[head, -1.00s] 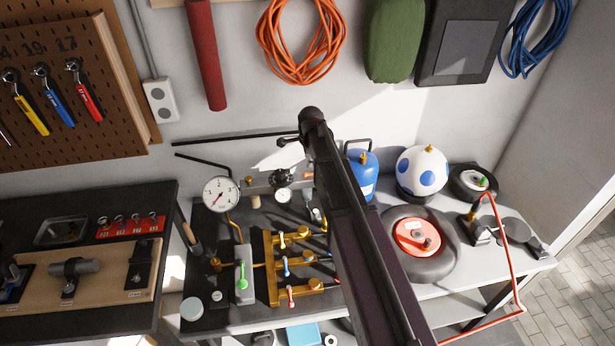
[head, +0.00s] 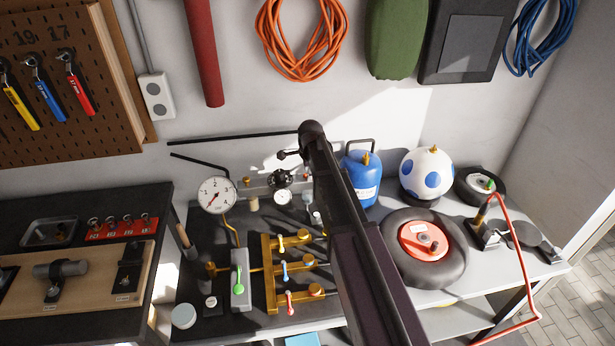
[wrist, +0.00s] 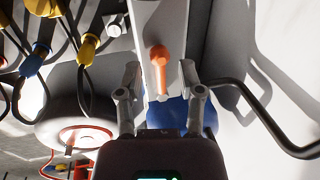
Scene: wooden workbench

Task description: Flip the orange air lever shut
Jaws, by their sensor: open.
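The orange lever (wrist: 160,56) shows in the wrist view, on a pale grey strip-like part. Its orange shaft points down the picture toward my gripper (wrist: 160,76). My gripper is open, with one grey finger on each side of the lever; the fingers look apart from it, though the depth gap is hard to judge. I cannot make out the orange lever or my gripper in the head view, where my dark arm covers part of the bench.
A brass manifold (head: 270,274) with small coloured levers and a pressure gauge (head: 216,195) stand left of my arm. A blue tank (head: 362,178), a white-blue ball (head: 425,176) and a red-hubbed wheel (head: 399,254) stand right. A dark bent pipe (wrist: 262,112) runs right of my gripper.

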